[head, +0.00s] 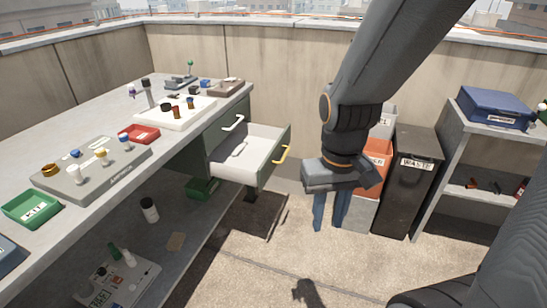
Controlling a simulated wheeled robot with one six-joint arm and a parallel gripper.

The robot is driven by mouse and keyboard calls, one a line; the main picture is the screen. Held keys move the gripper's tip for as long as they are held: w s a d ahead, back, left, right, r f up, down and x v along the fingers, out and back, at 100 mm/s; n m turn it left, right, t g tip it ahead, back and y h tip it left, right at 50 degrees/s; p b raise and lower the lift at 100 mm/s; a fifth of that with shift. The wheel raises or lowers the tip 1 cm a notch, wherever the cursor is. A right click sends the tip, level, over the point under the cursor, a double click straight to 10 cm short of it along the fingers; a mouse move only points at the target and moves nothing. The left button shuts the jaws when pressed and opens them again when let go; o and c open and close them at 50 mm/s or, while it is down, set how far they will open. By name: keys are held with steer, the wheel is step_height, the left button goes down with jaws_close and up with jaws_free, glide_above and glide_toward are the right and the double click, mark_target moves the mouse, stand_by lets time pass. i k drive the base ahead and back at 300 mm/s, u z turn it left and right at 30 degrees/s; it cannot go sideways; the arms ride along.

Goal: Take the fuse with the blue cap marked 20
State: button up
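On the bench at the left, a grey tray (93,180) holds several small fuse-like parts. One with a blue cap (125,140) stands near its back right, and another blue-topped part (76,154) sits near its back left. Others have white, yellow and brassy tops. Any number on the caps is too small to read. Behind it, a white tray (196,117) holds dark, brown and blue-topped parts. My gripper (330,224) points down over the floor at centre right, well away from the bench. Its two blue fingers stand apart with nothing visible between them.
A green bin (31,208) and red bin (139,134) sit on the bench. A black waste bin (408,185) and a shelf (455,150) stand right. Floor in front is clear.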

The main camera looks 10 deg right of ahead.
mark_target(124, 138)
steer(key=u, duration=0.35)
steer(key=k, duration=0.4)
steer(key=u, duration=1.35)
steer(key=i, duration=0.9)
steer(key=z, duration=0.3)
